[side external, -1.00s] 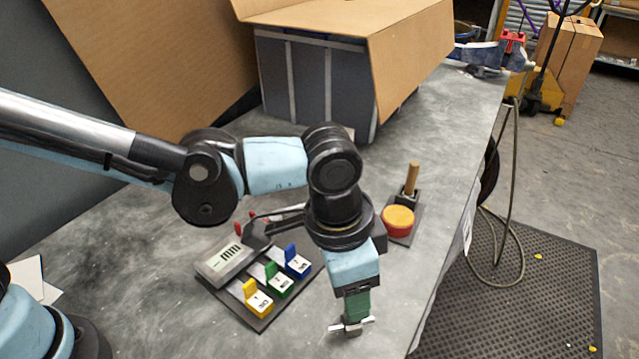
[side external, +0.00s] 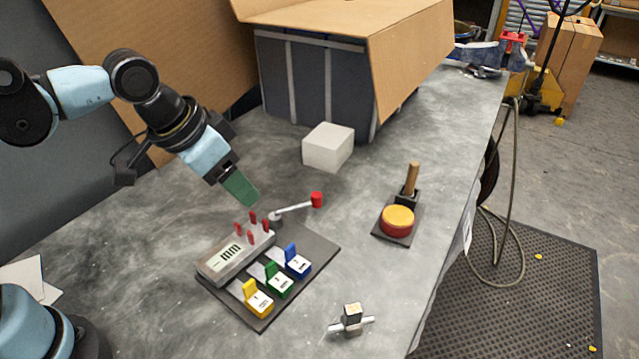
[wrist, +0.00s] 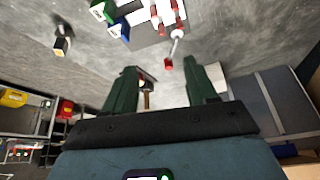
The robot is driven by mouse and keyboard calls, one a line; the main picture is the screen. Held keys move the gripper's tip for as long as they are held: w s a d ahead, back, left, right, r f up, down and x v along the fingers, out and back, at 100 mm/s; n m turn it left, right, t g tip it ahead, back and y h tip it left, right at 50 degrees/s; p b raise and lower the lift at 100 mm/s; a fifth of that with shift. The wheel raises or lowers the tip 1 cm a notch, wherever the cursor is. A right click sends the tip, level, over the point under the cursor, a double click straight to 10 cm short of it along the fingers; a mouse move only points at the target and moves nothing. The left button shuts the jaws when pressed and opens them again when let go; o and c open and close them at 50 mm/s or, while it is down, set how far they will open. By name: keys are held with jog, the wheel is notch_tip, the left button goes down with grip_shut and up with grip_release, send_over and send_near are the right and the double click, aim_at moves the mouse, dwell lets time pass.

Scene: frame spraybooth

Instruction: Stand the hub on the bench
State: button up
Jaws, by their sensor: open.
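What I take to be the hub (side external: 351,316), a small dark block with a light top and silver arms sticking out near its base, is upright on the grey bench (side external: 390,275) near the front. In the wrist view the hub (wrist: 62,42) shows at the upper left, clear of the fingers. My gripper (side external: 246,198) is raised well up and to the left of it, above the bench behind the switch panel. In the wrist view my gripper (wrist: 162,82) has its green fingers apart with nothing between them.
A switch panel (side external: 265,275) with yellow, green and blue switches and a red-knobbed lever (side external: 316,200) lies left of the hub. A red-and-yellow button (side external: 397,222), a white block (side external: 328,148) and a large cardboard-topped box (side external: 320,80) stand behind. Bench around the hub is clear.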

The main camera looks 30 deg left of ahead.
jog(key=s+a+f+n+t+y, duration=0.1)
jog(key=s+a+f+n+t, duration=0.1)
jog(key=a, duration=0.7)
jog(key=shift+s+a+n+y, duration=0.3)
jog(key=shift+s+a+n, duration=0.1)
jog(key=shift+n, duration=0.3)
jog(key=shift+f, duration=0.1)
